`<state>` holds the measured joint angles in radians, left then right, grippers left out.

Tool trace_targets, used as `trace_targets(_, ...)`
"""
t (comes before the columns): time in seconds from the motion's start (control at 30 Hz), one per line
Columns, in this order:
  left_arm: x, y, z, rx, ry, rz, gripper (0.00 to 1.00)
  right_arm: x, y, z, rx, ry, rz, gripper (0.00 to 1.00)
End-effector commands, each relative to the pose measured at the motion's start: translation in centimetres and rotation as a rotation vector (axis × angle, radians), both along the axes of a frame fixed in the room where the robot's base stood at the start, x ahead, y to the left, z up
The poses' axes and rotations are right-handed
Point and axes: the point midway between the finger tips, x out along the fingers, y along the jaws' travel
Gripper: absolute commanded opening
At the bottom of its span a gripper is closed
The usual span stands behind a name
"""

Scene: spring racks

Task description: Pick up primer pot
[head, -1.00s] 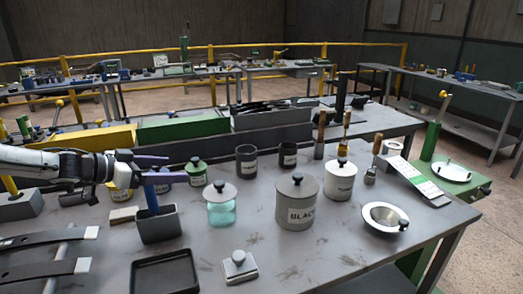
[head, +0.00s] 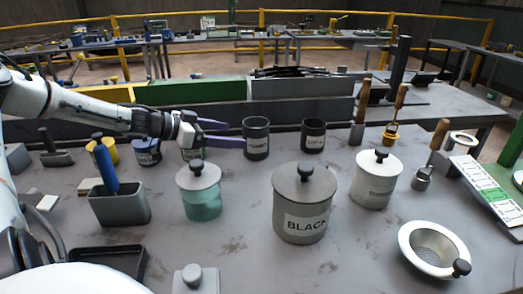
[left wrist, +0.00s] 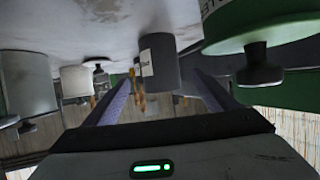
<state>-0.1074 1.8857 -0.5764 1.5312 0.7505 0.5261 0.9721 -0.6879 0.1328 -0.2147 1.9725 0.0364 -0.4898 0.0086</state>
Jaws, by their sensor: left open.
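My left gripper (head: 227,133) reaches in from the left over the far part of the bench. Its two purple fingers are open and level. A dark open-topped pot (head: 256,139) with a white label stands just right of the fingertips; the label is too small to read surely, and it may be the primer pot. In the left wrist view, which is upside down, this dark pot (left wrist: 158,62) shows ahead between the spread fingers, ungripped. A second dark pot (head: 313,136) stands to its right. My right gripper is not in view.
A green-lidded pot stands close beside the gripper (left wrist: 262,45). Nearer are a glass jar (head: 200,192), the large BLACK pot (head: 303,205), a white pot (head: 375,180) and a grey holder (head: 120,208). Long green and grey bins (head: 190,93) line the back.

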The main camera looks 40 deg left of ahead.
Motion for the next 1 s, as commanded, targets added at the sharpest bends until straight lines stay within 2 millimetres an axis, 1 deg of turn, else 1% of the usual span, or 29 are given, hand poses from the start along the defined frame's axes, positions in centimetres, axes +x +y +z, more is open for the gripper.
trace_targets(0.03, 0.1, 0.0, -1.0, 0.001, 0.0, 0.0, 0.8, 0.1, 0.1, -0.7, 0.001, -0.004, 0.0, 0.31)
trace_targets(0.17, 0.8, -0.2, -1.4, 0.002, 0.003, 0.0, 0.8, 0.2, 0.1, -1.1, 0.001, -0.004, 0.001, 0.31)
trace_targets(0.3, 2.2, -0.6, -2.1, 0.001, 0.004, 0.0, 0.8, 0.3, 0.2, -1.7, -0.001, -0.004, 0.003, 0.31)
trace_targets(0.5, 3.9, -1.0, -2.6, 0.003, 0.003, 0.0, 0.8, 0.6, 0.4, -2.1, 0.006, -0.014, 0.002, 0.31)
trace_targets(0.67, 4.5, -1.3, -2.6, 0.001, 0.0, 0.001, 0.8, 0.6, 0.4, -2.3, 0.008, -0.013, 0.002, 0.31)
trace_targets(0.83, 5.2, -1.5, -3.0, 0.003, 0.002, -0.001, 0.8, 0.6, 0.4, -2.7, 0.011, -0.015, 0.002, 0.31)
trace_targets(1.0, 7.1, -2.1, -3.6, 0.004, 0.004, -0.001, 0.8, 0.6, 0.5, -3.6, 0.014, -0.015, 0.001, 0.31)
